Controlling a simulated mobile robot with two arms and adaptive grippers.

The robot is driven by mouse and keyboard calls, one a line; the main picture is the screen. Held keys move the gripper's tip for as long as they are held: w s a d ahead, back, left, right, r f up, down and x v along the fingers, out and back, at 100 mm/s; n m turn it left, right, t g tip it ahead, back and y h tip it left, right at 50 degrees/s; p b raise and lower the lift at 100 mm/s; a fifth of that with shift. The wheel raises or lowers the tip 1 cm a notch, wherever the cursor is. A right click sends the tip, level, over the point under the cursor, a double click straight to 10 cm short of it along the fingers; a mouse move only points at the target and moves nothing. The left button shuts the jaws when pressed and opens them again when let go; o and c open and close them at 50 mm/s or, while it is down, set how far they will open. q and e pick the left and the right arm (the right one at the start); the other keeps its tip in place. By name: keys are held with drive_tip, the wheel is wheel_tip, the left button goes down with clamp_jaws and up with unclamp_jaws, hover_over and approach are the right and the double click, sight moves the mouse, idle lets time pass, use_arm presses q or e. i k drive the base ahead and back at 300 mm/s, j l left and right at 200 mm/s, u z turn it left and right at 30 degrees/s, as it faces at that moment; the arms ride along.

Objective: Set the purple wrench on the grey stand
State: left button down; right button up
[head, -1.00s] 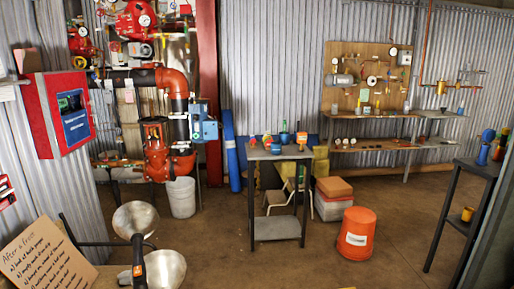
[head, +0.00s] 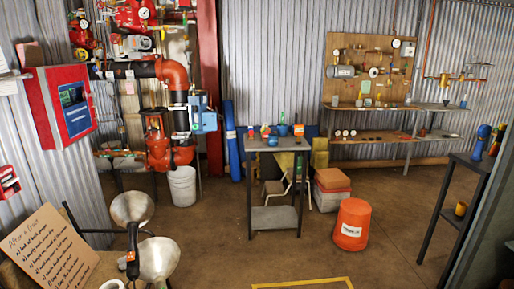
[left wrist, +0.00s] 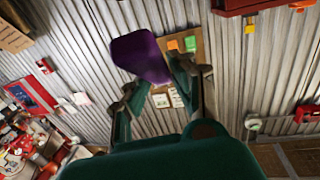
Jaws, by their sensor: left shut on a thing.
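The purple wrench (left wrist: 142,57) shows in the left wrist view as a dark purple piece at the tips of my left gripper (left wrist: 159,78). The fingers are shut on it, and its lower part is partly hidden by them. The wrench is held up with the corrugated wall behind it. A grey stand (head: 276,145) with dark legs and a lower shelf (head: 275,218) stands mid-room in the head view. Neither gripper shows in the head view, and my right gripper is in no view.
Several small coloured items are on the grey stand's top; its lower shelf looks bare. An orange bucket (head: 351,225) is to its right. Metal funnels (head: 160,258) and a lettered sign (head: 48,250) are at the lower left. A dark side table (head: 470,163) is at right. Floor (head: 230,255) is open in front.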

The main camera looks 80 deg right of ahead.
sight(254, 143)
drive_tip(key=k+l+u, duration=0.15)
drive_tip(key=k+u, duration=0.15)
drive_tip(key=u, duration=0.15)
drive_tip(key=k+u, duration=0.25)
drive_tip(key=u, duration=0.2)
drive_tip(key=k+u, duration=0.3)
drive_tip(key=u, duration=0.2)
drive_tip(key=k+j+u, duration=0.2)
drive_tip(key=u, duration=0.25)
drive_tip(key=k+l+u, duration=0.25)
drive_tip(key=u, duration=0.15)
drive_tip(key=k+l+u, duration=0.15)
drive_tip(key=k+u, duration=1.1)
drive_tip(key=k+j+u, duration=0.2)
drive_tip(key=u, duration=0.25)
drive_tip(key=k+l+u, duration=0.1)
drive_tip(key=k+u, duration=0.7)
drive_tip(key=u, duration=0.2)
drive_tip(key=k+j+u, duration=0.15)
drive_tip(key=k+u, duration=0.2)
drive_tip(key=u, duration=0.15)
drive_tip(key=k+j+u, duration=0.45)
drive_tip(key=i+l+u, duration=0.1)
drive_tip(key=u, duration=2.2)
drive_tip(key=i+j+u, duration=0.15)
drive_tip(key=u, duration=0.5)
drive_tip(key=i+j, duration=0.4)
drive_tip(key=i, duration=0.15)
drive_tip(key=l+z, duration=0.05)
